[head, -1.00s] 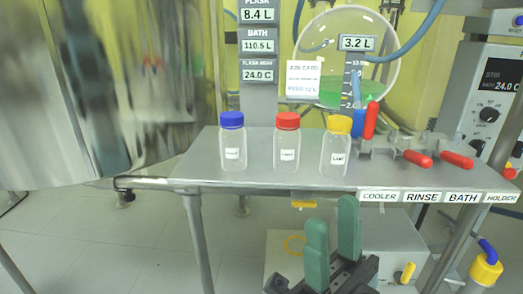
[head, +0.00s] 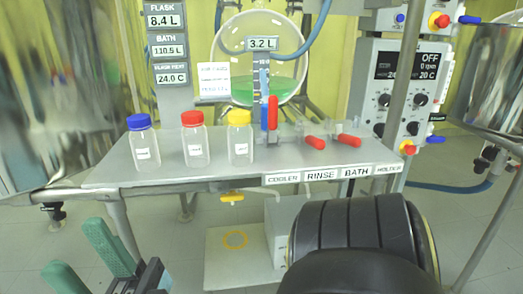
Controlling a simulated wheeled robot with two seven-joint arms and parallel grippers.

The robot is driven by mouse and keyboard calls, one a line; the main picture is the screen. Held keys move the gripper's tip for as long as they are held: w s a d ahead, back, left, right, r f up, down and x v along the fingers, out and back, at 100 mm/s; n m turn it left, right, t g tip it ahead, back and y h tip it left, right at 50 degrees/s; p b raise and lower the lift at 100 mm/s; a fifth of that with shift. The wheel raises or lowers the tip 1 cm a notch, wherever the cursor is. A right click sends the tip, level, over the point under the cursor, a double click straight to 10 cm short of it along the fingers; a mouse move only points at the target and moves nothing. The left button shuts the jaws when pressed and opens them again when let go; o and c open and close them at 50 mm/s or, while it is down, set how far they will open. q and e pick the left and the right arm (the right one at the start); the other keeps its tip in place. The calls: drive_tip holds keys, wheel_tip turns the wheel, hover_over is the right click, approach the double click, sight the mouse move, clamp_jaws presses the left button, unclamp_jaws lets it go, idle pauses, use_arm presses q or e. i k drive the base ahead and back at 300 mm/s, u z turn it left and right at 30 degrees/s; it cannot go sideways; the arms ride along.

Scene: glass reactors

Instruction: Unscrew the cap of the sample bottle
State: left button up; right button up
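Three clear bottles with white labels stand upright in a row on the grey metal shelf (head: 215,172): a blue-capped bottle (head: 143,146), a red-capped bottle (head: 195,143) and a yellow-capped bottle (head: 240,141). All three caps are on. The label writing is too small to tell which is the sample bottle. My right gripper (head: 78,248) has green fingers and is at the lower left, in front of and below the shelf. Its fingers are apart with nothing between them, and it touches no bottle. My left gripper is not in view.
Red-handled valves (head: 315,142) sit on the shelf right of the bottles. A round flask with green liquid (head: 258,90) is behind. A control unit (head: 405,90) stands at the right. My black arm link fills the lower right. Floor in front of the shelf is partly clear.

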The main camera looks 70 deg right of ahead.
sight(240, 136)
drive_tip(key=k, duration=0.9)
drive_tip(key=z, duration=1.6)
drive_tip(key=i, duration=0.25)
drive_tip(key=u, duration=0.15)
